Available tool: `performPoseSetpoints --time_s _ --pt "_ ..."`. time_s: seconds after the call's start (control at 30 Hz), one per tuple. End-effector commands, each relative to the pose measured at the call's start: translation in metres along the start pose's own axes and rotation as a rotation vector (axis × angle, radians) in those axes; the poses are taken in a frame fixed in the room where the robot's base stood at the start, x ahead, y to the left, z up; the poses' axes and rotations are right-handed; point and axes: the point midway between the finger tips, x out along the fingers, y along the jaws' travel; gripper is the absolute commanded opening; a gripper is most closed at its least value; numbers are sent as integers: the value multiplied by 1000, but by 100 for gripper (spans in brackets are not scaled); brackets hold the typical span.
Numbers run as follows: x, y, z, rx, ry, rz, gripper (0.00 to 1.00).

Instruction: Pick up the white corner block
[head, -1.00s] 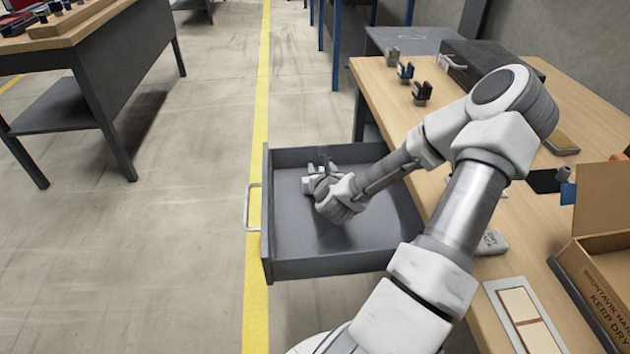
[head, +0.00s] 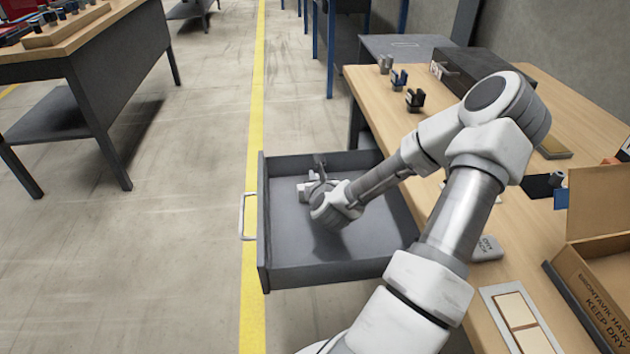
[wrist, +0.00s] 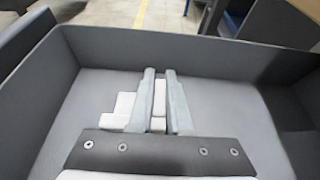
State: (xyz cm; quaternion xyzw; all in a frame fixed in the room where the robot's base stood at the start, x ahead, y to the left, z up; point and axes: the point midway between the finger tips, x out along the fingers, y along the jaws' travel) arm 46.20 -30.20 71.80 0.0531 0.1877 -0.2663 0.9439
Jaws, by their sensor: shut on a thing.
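The white corner block (wrist: 123,108) shows in the wrist view as a pale stepped shape inside the grey drawer. Part of it lies between the two fingers of my gripper (wrist: 162,78), and part sticks out to the left of the left finger. My gripper is shut on it. In the head view my gripper (head: 318,178) is low inside the open drawer (head: 285,240), near its back left part. The block is small there and partly hidden by my wrist. I cannot tell whether it touches the drawer floor.
The drawer walls stand close around my gripper, with a handle (head: 247,216) on the left. The wooden workbench (head: 455,130) at right holds several small clamp-like parts, a cardboard box (head: 590,290) and a tray (head: 495,292). Bare floor lies left of the drawer.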

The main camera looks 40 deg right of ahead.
Motion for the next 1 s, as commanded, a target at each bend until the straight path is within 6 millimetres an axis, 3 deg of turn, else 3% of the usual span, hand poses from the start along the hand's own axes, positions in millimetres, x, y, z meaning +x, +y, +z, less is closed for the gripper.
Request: performPoseSetpoints --time_s 0.33,0.7,1.0 --pt "-19 -3 44 -2 -2 -3 0" --pt "-75 -62 63 1 0 -6 0" --pt "-100 -87 72 1 0 -1 0"
